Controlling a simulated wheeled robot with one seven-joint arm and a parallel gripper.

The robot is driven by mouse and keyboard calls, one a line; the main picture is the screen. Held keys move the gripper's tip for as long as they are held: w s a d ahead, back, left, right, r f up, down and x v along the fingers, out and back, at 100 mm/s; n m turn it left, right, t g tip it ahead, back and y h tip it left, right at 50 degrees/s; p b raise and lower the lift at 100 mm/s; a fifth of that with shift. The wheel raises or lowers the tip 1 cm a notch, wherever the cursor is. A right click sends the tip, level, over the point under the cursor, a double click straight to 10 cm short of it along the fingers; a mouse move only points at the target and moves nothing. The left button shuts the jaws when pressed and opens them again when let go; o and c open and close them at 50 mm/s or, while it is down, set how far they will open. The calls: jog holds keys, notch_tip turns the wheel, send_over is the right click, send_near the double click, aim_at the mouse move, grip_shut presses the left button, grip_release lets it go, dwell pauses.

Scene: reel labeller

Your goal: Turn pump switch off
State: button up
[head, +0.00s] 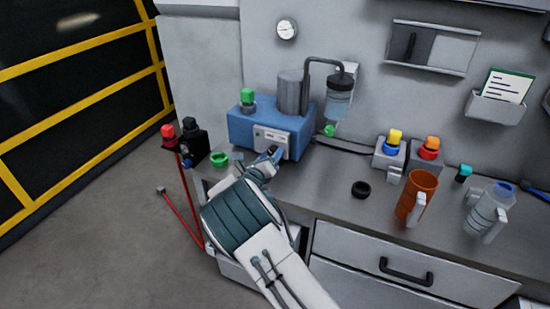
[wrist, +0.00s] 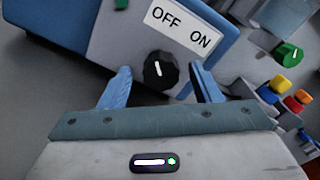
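The blue pump (head: 250,128) stands on the left end of the grey counter, with a metal cylinder and a tubed bottle on or behind it. Its switch, a black round knob with a white mark (wrist: 160,70), shows in the wrist view under a white OFF/ON label (wrist: 180,24). The mark is near upright in that picture, and I cannot tell which word it points to. My gripper (wrist: 160,82) is open, its blue fingers on either side of the knob with gaps visible. In the head view my gripper (head: 273,154) is at the pump's front panel and hides the knob.
A green ring (head: 219,159) lies left of my gripper. A green knob (wrist: 288,54) shows right of the pump. A drawer (head: 410,265) is below the counter.

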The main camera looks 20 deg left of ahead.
jog(key=shift+s, duration=0.1)
jog(key=s+a+b, duration=0.1)
jog(key=s, duration=1.2)
jog(key=shift+s+b, duration=0.3)
jog(key=shift+b, duration=0.1)
jog(key=w+d+r+m+g+h, duration=0.1)
jog(key=d+r+m+g+h, duration=0.25)
jog(key=d+m, duration=0.7)
jog(key=w+d+r+m+g+h, duration=0.15)
jog(key=d+m+g+h, duration=0.3)
jog(key=d, duration=1.15)
jog(key=s+d+r+m+g+y, duration=0.3)
jog(key=s+d+m+g, duration=0.4)
jog(key=d+m, duration=0.45)
jog(key=s+d+r+m+y, duration=0.1)
jog(key=s+d+m+y, duration=0.1)
jog(key=s+m, duration=0.6)
jog(key=s+d+r+m+y, duration=0.1)
jog(key=s+d+m+y, duration=0.2)
jog(key=s+m, duration=0.4)
jog(key=s+y, duration=0.1)
jog(key=s, duration=0.1)
jog(key=shift+s+d+r+m+y, duration=0.25)
jog(key=shift+s+r+m+y, duration=0.05)
jog(key=shift+r+m, duration=0.05)
